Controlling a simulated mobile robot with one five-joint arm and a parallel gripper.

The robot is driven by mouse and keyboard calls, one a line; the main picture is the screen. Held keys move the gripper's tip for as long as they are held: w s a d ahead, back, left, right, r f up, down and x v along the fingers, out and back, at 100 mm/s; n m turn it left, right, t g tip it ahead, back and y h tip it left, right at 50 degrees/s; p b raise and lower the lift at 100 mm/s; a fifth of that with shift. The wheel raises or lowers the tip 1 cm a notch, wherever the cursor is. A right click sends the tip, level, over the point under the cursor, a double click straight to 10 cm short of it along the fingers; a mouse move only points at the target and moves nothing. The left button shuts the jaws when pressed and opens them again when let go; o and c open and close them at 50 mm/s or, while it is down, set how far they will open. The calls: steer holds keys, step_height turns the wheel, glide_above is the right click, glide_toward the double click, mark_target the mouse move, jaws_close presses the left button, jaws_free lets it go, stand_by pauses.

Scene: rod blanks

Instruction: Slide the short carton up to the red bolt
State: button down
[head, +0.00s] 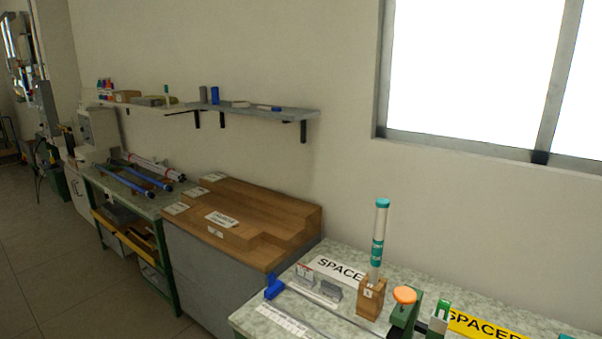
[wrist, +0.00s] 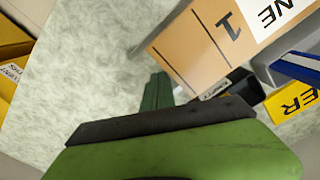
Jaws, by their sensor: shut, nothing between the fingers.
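In the wrist view my gripper (wrist: 157,92) shows as a green body with a dark edge and narrow dark green fingers, closed together with nothing between them. The fingers are over a pale mottled surface (wrist: 85,75). A tan box-like thing (wrist: 195,50) marked "1" is just above and right of the fingertips; I cannot tell whether it is the short carton or whether the fingers touch it. I cannot make out a red bolt in either view. My gripper does not clearly show in the head view.
In the wrist view, yellow bins (wrist: 12,42) lie left, and a grey container (wrist: 285,55) with a blue item lies right. In the head view, a bench (head: 265,318) holds a wooden block (head: 371,300) with an upright tube; a stepped wooden top (head: 240,215) and wall shelf (head: 260,112) lie beyond.

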steer(key=shift+w+a, duration=0.75)
steer(key=shift+a, duration=0.25)
steer(key=shift+w+a, duration=0.8)
steer(key=shift+a, duration=0.25)
steer(key=shift+w+a, duration=0.75)
steer(key=shift+a, duration=0.25)
steer(key=shift+w+a, duration=0.85)
steer(key=shift+a, duration=0.35)
steer(key=shift+w+a, duration=0.85)
steer(key=shift+a, duration=0.3)
steer(key=shift+s+d+r+p, duration=0.45)
steer(key=shift+d+r+p, duration=0.2)
steer(key=shift+s+d+r+p, duration=0.35)
steer(key=shift+s+d, duration=0.1)
steer(key=shift+d, duration=0.15)
step_height(320, 180, up, 10)
steer(key=p, duration=1)
steer(key=shift+r, duration=0.1)
